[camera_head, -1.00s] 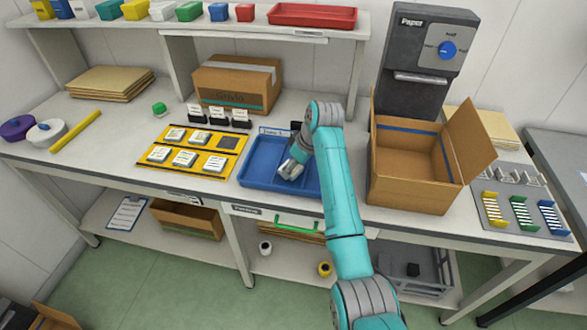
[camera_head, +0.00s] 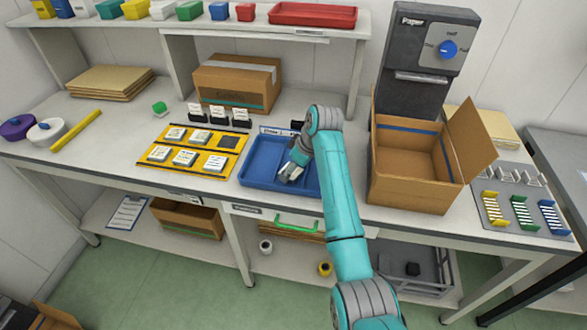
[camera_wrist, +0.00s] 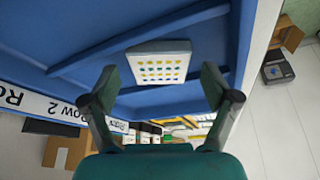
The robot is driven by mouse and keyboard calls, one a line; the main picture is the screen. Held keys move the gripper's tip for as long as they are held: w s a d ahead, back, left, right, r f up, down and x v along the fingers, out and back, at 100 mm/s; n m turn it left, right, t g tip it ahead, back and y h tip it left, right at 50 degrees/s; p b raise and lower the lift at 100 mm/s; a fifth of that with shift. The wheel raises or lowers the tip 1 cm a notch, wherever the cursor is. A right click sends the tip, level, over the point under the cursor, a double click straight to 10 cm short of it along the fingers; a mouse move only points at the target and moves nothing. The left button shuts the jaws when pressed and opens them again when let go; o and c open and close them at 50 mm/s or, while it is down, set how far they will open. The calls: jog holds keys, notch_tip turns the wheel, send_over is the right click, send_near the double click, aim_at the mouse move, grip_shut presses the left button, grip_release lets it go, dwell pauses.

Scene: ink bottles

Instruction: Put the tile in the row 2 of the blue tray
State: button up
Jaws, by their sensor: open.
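The blue tray (camera_head: 262,179) lies on the bench with its label strip (camera_wrist: 60,106) at one edge; "Row 2" is readable in the wrist view. A white square tile with yellow and blue dots (camera_wrist: 158,62) lies in the tray, in a channel beside a raised divider (camera_wrist: 130,46). My gripper (camera_wrist: 160,86) is open, its two fingers apart on either side of the tile's near end, holding nothing. In the head view my gripper (camera_head: 291,172) is low over the tray's right part and hides the tile.
A yellow tile holder (camera_head: 190,170) with several white tiles and one dark empty-looking slot is left of the tray. An open cardboard box (camera_head: 412,185) stands close to the right of my arm. A closed carton (camera_head: 236,85) stands behind.

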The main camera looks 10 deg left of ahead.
jog(key=v, duration=1.2)
